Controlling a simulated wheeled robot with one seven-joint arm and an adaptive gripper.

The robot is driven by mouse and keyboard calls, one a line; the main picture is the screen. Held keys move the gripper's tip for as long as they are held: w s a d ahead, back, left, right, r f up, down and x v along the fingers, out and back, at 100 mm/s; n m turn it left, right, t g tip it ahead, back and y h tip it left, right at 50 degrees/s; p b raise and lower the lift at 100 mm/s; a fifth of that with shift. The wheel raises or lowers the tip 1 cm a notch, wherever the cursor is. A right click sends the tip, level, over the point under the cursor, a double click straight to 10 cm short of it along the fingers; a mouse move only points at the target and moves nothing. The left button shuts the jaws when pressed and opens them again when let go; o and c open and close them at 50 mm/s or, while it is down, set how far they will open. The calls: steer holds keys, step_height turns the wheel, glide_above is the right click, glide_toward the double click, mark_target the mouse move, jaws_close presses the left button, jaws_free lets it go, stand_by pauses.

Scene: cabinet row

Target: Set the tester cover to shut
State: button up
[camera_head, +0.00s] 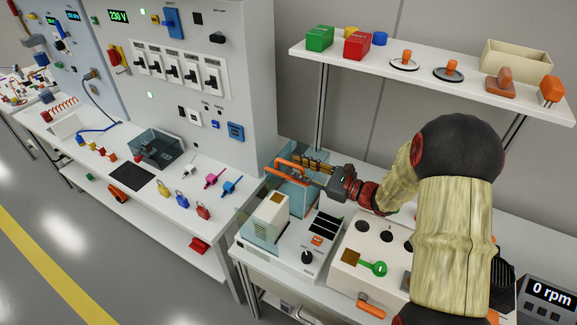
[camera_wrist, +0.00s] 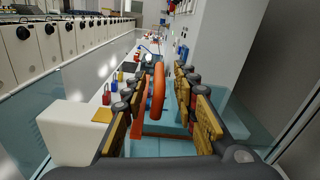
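The tester (camera_head: 293,262) is a white box unit on the bench, with a raised cream block, dark slots and a black knob. Its see-through blue cover (camera_head: 291,196) stands raised at the tester's far side, with an orange bar handle (camera_head: 299,173) near its top. My gripper (camera_head: 312,166) is at the handle, reaching in from the right. In the wrist view, the orange handle (camera_wrist: 158,95) lies between the two open fingers of my gripper (camera_wrist: 160,88), with gaps showing on both sides. Contact with the handle cannot be told.
A shelf (camera_head: 420,78) with buttons and boxes hangs above the bench. A tall grey cabinet (camera_head: 247,90) rises to the left. Padlocks (camera_head: 203,212) lie on the left bench.

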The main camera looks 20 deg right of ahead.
mark_target(281, 161)
steer(key=shift+x, duration=1.5)
steer(key=shift+c, duration=0.8)
jaws_close()
